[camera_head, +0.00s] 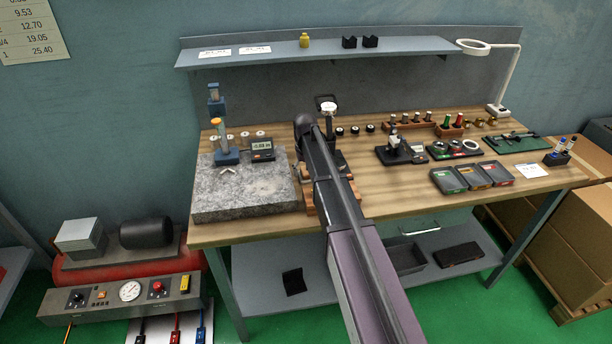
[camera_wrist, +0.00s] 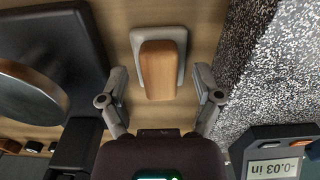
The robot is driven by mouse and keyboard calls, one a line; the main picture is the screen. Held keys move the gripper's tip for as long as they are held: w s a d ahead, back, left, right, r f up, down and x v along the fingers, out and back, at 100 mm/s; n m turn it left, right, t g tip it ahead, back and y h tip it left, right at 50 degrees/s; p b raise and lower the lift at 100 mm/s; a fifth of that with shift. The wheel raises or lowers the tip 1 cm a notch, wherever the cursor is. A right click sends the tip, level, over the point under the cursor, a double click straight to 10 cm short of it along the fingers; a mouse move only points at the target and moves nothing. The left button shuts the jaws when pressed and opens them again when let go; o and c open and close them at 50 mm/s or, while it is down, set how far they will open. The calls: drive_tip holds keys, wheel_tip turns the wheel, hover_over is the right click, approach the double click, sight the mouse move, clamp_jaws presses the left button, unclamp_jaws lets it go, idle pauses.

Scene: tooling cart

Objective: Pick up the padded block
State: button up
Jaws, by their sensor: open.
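The padded block (camera_wrist: 158,70) is a tan wooden block with a light grey pad around its far end, lying on the wooden bench top. It shows in the upper middle of the wrist view. My gripper (camera_wrist: 161,82) is open, with one finger to each side of the block and visible gaps between fingers and block. Nothing is held. In the head view my arm covers the gripper, and I cannot make out the block there.
A black stand with a round metal disc (camera_wrist: 28,90) is close on the left in the wrist view. The speckled granite plate (camera_head: 245,194) and a digital readout (camera_wrist: 272,160) are close on the right.

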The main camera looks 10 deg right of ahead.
clamp_jaws()
drive_tip(key=shift+r, duration=0.1)
idle(0.4)
wheel_tip(320, 180, up, 10)
drive_tip(key=p, duration=1)
idle(0.5)
drive_tip(key=c, duration=0.7)
unclamp_jaws()
drive_tip(key=c, duration=0.4)
